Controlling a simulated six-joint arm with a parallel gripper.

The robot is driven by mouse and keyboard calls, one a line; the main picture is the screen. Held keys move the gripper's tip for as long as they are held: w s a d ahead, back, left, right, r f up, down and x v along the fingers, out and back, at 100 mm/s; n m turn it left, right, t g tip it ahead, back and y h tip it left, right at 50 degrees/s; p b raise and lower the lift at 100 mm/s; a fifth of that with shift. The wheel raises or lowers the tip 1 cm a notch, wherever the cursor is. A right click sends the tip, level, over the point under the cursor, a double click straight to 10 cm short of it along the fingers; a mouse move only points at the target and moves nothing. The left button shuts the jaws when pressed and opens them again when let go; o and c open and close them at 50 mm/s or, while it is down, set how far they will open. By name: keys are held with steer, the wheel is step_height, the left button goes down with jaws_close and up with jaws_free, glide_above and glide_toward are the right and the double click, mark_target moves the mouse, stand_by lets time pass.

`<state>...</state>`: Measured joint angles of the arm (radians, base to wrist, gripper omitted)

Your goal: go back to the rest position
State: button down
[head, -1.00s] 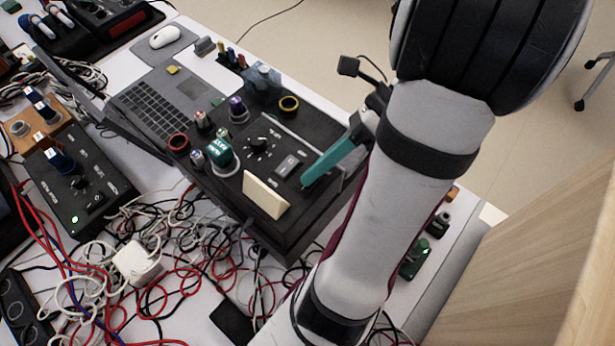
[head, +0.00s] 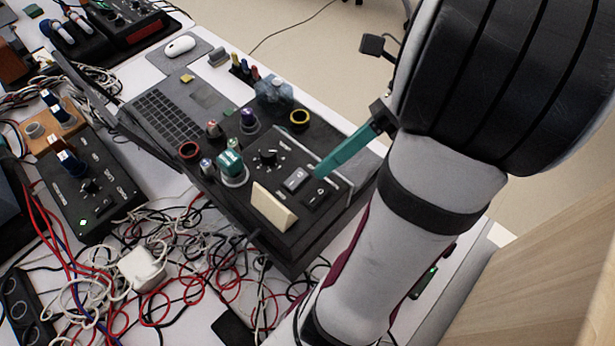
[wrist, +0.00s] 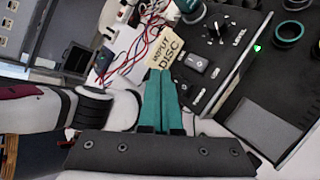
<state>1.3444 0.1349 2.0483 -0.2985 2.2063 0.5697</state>
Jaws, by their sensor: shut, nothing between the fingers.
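My gripper (head: 320,172) has teal fingers. In the head view it reaches in from the right, with its tip over the right part of the black control box (head: 325,225), near a rocker switch (head: 297,180). In the wrist view the two teal fingers (wrist: 160,75) lie side by side, shut and empty. Their tips point at a cream label plate (wrist: 167,47) reading "INPUT DISC". The same cream plate (head: 273,207) stands on the box's front edge in the head view. I cannot tell how far the tips are above the box.
The box carries a black knob (head: 268,157), a teal knob (head: 231,165) and coloured rings. A laptop (head: 165,118) lies behind left. Tangled cables (head: 150,285) cover the front. A second black box (head: 85,185) with a green light stands left. A wooden panel (head: 555,270) rises at right.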

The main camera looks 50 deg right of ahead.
steer(key=shift+r, duration=0.3)
steer(key=w+a+n+g, duration=0.1)
steer(key=a+n, duration=0.2)
steer(key=w+a+n+g, duration=0.1)
steer(key=a+n, duration=0.2)
steer(key=w+a+n+g, duration=0.1)
steer(key=w+a+n, duration=0.1)
steer(key=a, duration=0.1)
steer(key=shift+f+n+h, duration=0.35)
steer(key=shift+n+h, duration=0.05)
steer(key=a+f+n+g+h, duration=0.1)
steer(key=a+f+n+h, duration=0.1)
steer(key=a+n, duration=0.85)
steer(key=s+d+f+n+h, duration=0.2)
steer(key=s+f+n+h, duration=0.2)
steer(key=n, duration=0.3)
steer(key=shift+s+f+h, duration=0.15)
steer(key=shift+s+h, duration=0.25)
steer(key=shift+h, duration=0.2)
